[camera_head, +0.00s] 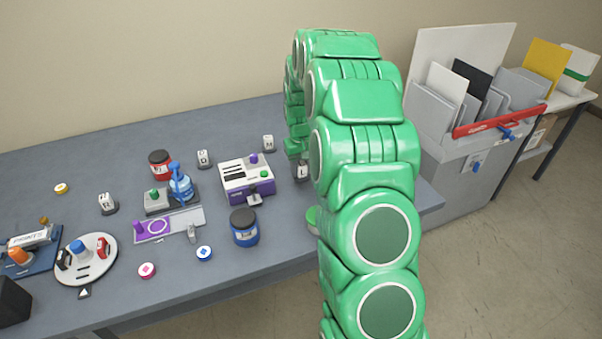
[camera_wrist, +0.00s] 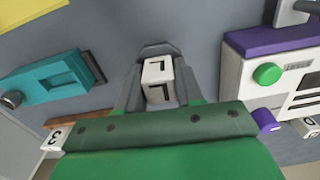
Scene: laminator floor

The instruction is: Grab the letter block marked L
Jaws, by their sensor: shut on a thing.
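The white letter block marked L (camera_wrist: 158,80) sits between the two fingers of my gripper (camera_wrist: 157,62) in the wrist view. The gripper is shut on it, and two faces with a black L show. In the head view the L block (camera_head: 303,171) is at the right part of the table, beside my green arm, which hides most of the gripper. I cannot tell whether the block touches the table.
A white and purple device (camera_head: 246,180) stands left of the L block; it also shows in the wrist view (camera_wrist: 285,75). Blocks marked M (camera_head: 268,143), O (camera_head: 204,158) and R (camera_head: 107,203) stand on the table (camera_head: 200,120). A teal device (camera_wrist: 60,77) lies left in the wrist view.

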